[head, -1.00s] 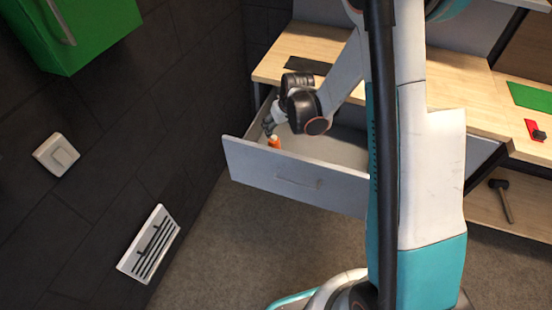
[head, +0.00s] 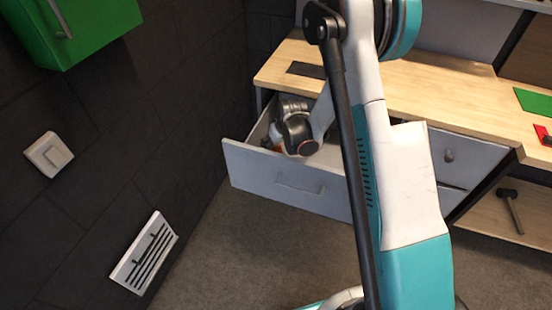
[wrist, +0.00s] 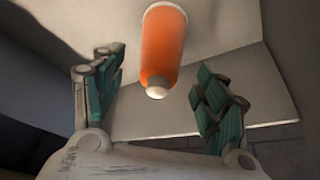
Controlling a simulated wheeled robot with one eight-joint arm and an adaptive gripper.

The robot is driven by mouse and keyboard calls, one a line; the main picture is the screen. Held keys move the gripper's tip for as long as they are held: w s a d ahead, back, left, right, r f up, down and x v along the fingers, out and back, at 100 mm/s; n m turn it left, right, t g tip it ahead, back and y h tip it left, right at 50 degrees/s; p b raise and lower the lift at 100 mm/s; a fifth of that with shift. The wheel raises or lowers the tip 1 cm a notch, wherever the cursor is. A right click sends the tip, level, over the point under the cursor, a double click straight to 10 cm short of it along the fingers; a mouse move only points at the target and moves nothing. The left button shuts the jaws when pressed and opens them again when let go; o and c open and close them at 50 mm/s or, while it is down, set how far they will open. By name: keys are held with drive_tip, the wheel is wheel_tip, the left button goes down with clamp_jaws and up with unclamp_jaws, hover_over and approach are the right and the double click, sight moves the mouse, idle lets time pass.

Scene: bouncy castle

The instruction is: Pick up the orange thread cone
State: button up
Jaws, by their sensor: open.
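The orange thread cone (wrist: 163,45) shows in the wrist view, with a pale tip pointing toward my gripper and a pale rim at its other end. It is inside the open drawer (head: 265,176). My gripper (wrist: 158,85) is open, with one teal-padded finger on each side of the cone's near end. Neither finger visibly touches it. In the head view, my wrist reaches down into the drawer at its left end, and only a small orange bit of the cone (head: 277,149) shows behind the drawer front.
The drawer's front panel and side walls stand close around my gripper. The wooden worktop (head: 440,92) lies above, with a dark flat piece (head: 306,70) near its left end. A dark wall stands at the left. A black mallet (head: 510,208) lies on the lower shelf at right.

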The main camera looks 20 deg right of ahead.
drive_tip(key=b+x, duration=0.1)
drive_tip(key=x, duration=0.2)
drive_tip(key=shift+f, duration=0.1)
drive_tip(key=c, duration=1.3)
